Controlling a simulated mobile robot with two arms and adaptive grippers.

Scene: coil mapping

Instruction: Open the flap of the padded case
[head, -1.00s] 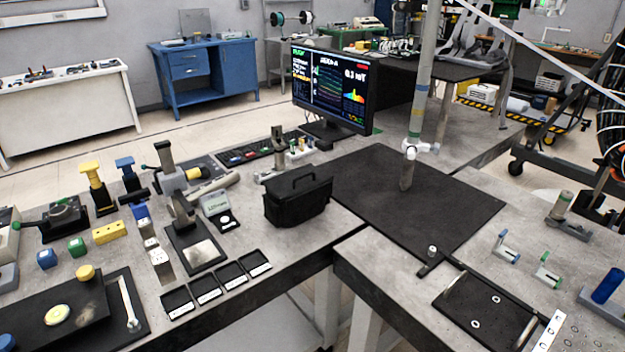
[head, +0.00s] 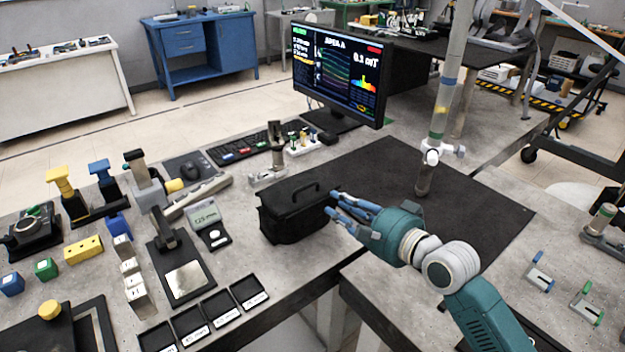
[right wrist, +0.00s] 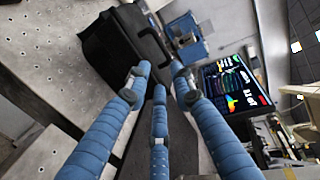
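The padded case (head: 290,222) is a black soft box with a top handle, standing upright on the grey bench left of the black mat. Its top looks closed; I cannot make out the flap's edge. It also shows in the right wrist view (right wrist: 118,48), beyond my fingertips. My right gripper (head: 335,203), with blue fingers and a teal arm, is at the right end of the case, fingers pointing at it. Its fingers (right wrist: 158,80) are apart with nothing between them. I cannot tell whether a fingertip touches the case. My left gripper is out of view.
A monitor (head: 338,72) stands behind the case. A small display device (head: 203,216) and a dark stand (head: 180,265) are to its left. Several shallow black trays (head: 190,324) lie in front. The black mat (head: 385,170) to the right has a vertical post (head: 437,115) on it.

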